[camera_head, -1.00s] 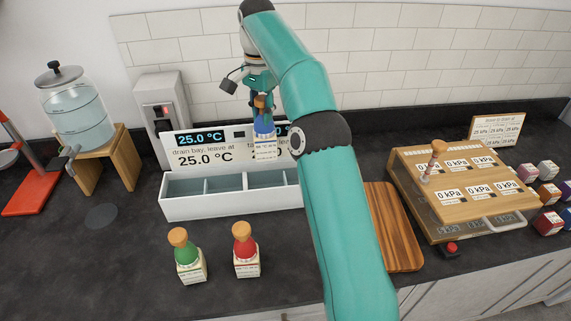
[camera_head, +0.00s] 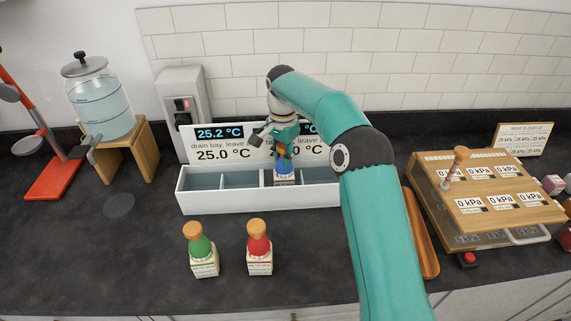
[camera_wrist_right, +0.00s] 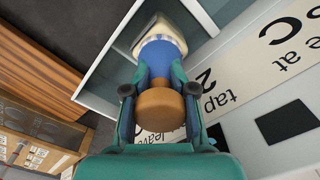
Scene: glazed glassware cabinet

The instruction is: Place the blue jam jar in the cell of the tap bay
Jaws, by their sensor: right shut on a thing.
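The blue jam jar (camera_head: 284,169) has a cork stopper and a pale label; in the right wrist view its blue shoulder (camera_wrist_right: 158,58) lies between the fingers. My right gripper (camera_head: 283,146) is shut on it near the stopper and holds it upright. The jar is over or inside a cell just right of the middle divider of the white bay box (camera_head: 270,200), before the right-hand sign. That sign (camera_wrist_right: 245,75) reads "tap" and "leave at" in the wrist view. Whether the jar's base touches the cell floor is hidden by the front wall. My left gripper is out of view.
A green jar (camera_head: 202,253) and a red jar (camera_head: 259,250) stand on the dark counter before the box. A water dispenser (camera_head: 101,105) on a wooden stand is at left. A wooden board (camera_head: 421,240) and a gauge box (camera_head: 490,195) are at right.

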